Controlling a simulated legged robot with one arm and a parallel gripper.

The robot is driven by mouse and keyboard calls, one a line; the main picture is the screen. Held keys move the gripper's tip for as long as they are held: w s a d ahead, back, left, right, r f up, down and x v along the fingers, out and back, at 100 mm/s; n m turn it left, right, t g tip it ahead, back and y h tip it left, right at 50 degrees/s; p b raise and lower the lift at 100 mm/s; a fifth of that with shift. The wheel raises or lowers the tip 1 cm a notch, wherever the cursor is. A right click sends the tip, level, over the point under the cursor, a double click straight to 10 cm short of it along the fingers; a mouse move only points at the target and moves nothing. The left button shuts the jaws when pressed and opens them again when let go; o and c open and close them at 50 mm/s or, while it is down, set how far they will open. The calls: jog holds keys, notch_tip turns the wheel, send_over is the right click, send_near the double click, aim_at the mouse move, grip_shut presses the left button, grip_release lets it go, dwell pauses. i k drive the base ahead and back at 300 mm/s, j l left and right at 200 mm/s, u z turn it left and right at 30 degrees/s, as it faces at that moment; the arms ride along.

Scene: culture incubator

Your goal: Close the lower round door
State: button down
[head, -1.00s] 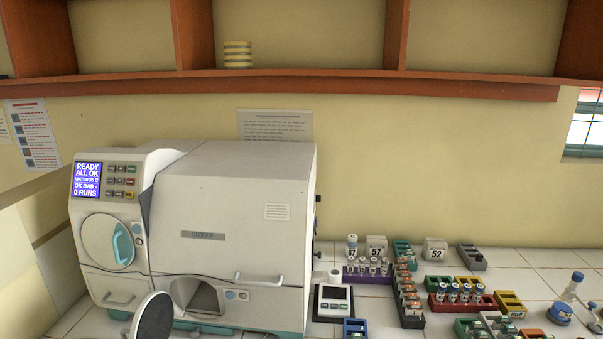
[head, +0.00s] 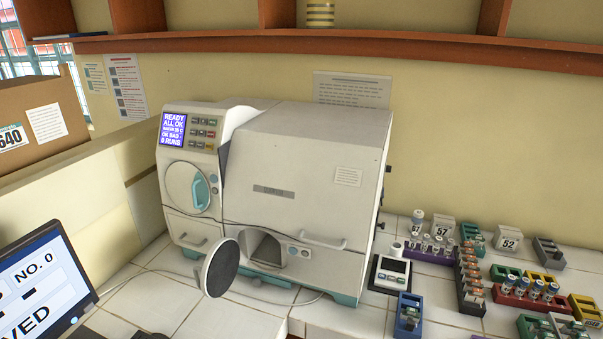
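The culture incubator (head: 290,165) is a white box-shaped machine on the tiled counter, with a lit screen at its upper left. Its lower round door (head: 221,267) is a dark disc with a pale rim. It stands swung open, out in front of the lower opening (head: 267,249), to the left of it. The upper round door (head: 187,189) has a teal handle and sits flush in the front panel. My gripper is not in view.
A monitor (head: 45,285) stands at the lower left, with a cardboard box (head: 40,118) behind it. A small device with a display (head: 390,273), a blue rack (head: 408,315) and several tube racks fill the right. Counter tiles in front of the incubator are mostly clear.

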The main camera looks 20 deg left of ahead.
aim_at(220, 269)
jog(key=u, duration=0.75)
jog(key=i, duration=0.05)
